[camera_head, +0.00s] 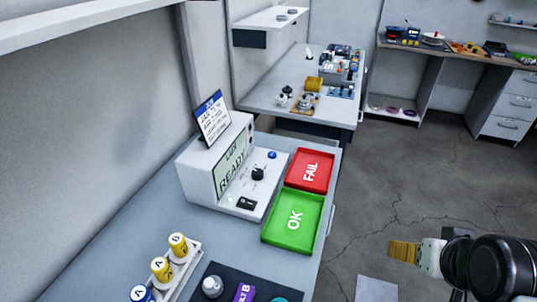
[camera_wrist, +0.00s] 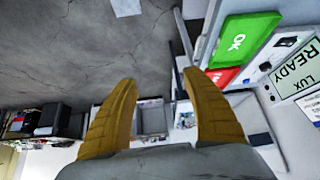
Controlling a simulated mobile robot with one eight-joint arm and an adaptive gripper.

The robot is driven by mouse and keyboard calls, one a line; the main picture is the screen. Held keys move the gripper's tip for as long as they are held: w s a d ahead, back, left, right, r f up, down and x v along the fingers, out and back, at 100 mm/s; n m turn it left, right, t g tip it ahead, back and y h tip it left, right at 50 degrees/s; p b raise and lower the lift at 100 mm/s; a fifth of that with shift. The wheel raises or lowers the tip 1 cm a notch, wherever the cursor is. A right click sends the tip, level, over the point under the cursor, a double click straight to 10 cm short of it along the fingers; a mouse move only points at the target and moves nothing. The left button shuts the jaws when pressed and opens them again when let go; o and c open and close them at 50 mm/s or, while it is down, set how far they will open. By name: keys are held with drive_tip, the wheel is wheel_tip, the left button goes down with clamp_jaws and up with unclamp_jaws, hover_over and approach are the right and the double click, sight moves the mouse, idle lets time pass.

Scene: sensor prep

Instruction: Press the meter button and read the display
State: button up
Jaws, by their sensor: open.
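The meter (camera_head: 210,180) is a white box on the bench at the left wall. Its display (camera_head: 233,165) reads "LUX READY". Its sloped front panel carries a small blue button (camera_head: 272,155), a black knob (camera_head: 258,173) and a black switch (camera_head: 246,203). In the wrist view the display (camera_wrist: 298,70) shows upside down at the right edge. My gripper (camera_head: 404,251) is right of the bench, over the floor, apart from the meter. Its two yellow fingers (camera_wrist: 160,80) are spread with nothing between them.
A red FAIL tray (camera_head: 325,158) and a green OK tray (camera_head: 310,238) lie right of the meter. A white sign (camera_head: 213,118) stands on the meter. A rack (camera_head: 190,262) with labelled yellow pieces and a dark mat (camera_head: 215,274) are in front. Floor (camera_head: 400,170) is open right.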

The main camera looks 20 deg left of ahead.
idle(0.4)
clamp_jaws()
idle(1.2)
